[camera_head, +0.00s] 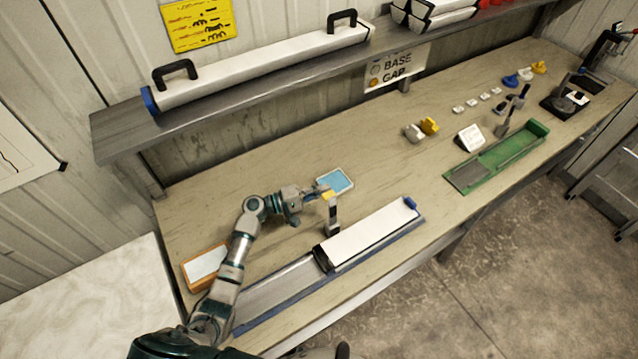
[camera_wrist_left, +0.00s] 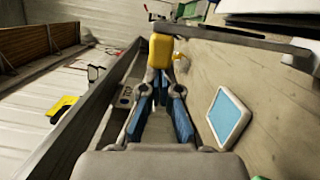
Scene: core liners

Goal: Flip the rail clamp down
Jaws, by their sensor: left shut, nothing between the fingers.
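The rail clamp (camera_head: 333,218) stands upright at the back edge of the blue-edged rail (camera_head: 275,294), with its yellow tip up. The yellow tip (camera_wrist_left: 161,52) shows just beyond my fingertips in the left wrist view. My left gripper (camera_head: 316,191) is shut and empty, at the height of the clamp's tip and close to it. Its blue fingers (camera_wrist_left: 160,88) show in the left wrist view; I cannot tell whether they touch the tip. A white liner (camera_head: 372,234) lies in the right part of the rail. My right gripper is out of view.
A light-blue tablet (camera_head: 335,181) lies behind the clamp, and an orange-framed box (camera_head: 203,267) stands left of my left arm. A shelf (camera_head: 230,97) with a long white tube (camera_head: 260,62) overhangs the back. A green tray (camera_head: 500,156) lies at right. The bench middle is mostly clear.

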